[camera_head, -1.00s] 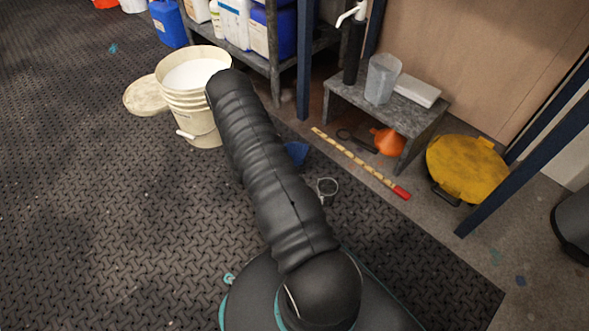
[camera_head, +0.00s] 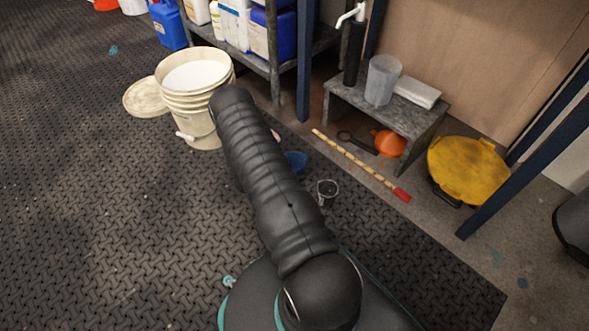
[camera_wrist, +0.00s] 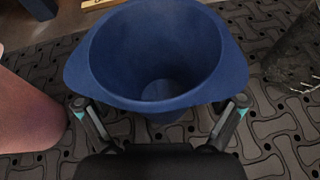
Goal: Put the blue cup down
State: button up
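The blue cup (camera_wrist: 155,105) fills the middle of the wrist view, its mouth toward the camera and its inside empty. My gripper (camera_wrist: 160,115) has one finger on each side of it, and the fingers' ends go out of sight under its wide rim. The fingers appear closed on its sides. In the head view a part of the blue cup (camera_head: 296,162) shows just right of my arm, low over the dark mat. My gripper itself is hidden behind my arm there. Whether the cup's base touches the mat cannot be told.
A small dark container (camera_head: 327,192) stands close to the right of the cup. A cream bucket (camera_head: 203,135) stands left of my arm, its lid (camera_head: 148,97) beside it. A striped stick (camera_head: 360,164) and a low grey bench (camera_head: 415,117) lie beyond.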

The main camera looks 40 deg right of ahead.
jog(key=shift+r, duration=0.2)
jog(key=p+v, duration=0.1)
jog(key=v, duration=1)
jog(key=shift+a, duration=0.3)
jog(key=shift+a+r, duration=0.15)
jog(key=shift+r, duration=0.1)
jog(key=s+a+r+m+y, duration=0.1)
jog(key=a+r+m+y, duration=0.15)
jog(key=r, duration=0.75)
jog(key=s+a+r+m+g+y, duration=0.15)
jog(key=r+m, duration=0.25)
jog(key=r, duration=0.6)
jog(key=s+a+r+m+t+y, duration=0.1)
jog(key=a+r+m, duration=0.15)
jog(key=r, duration=0.75)
jog(key=s+a+r+m+t+y, duration=0.3)
jog(key=s+a+r+y, duration=0.1)
jog(key=s+a+r, duration=0.3)
jog(key=s+a+r+m+t+y, duration=0.4)
jog(key=s+a+r, duration=0.3)
jog(key=s+r, duration=0.4)
jog(key=shift+s+r, duration=0.35)
jog(key=shift+s, duration=0.2)
